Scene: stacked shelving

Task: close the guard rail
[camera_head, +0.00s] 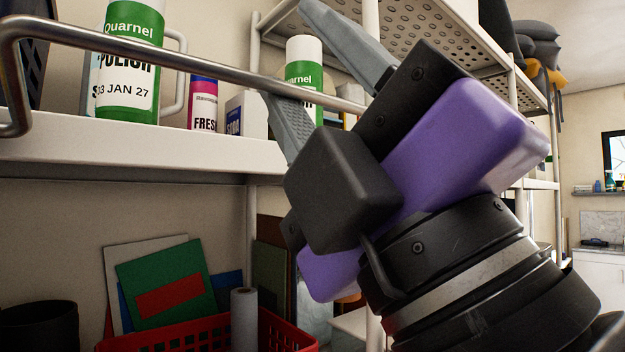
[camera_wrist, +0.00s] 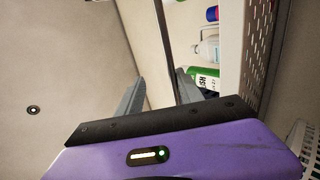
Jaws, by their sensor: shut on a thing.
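The guard rail (camera_head: 220,73) is a grey metal bar along the front of the upper white shelf (camera_head: 130,150), with a bent end at the left. My gripper (camera_head: 288,52), purple and black with grey fingers, reaches up to the rail from the lower right. The rail's right end is hidden behind my gripper.
A red basket (camera_head: 225,335) with flat boards stands below. A perforated shelf (camera_head: 400,40) is above right, close to my fingers.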

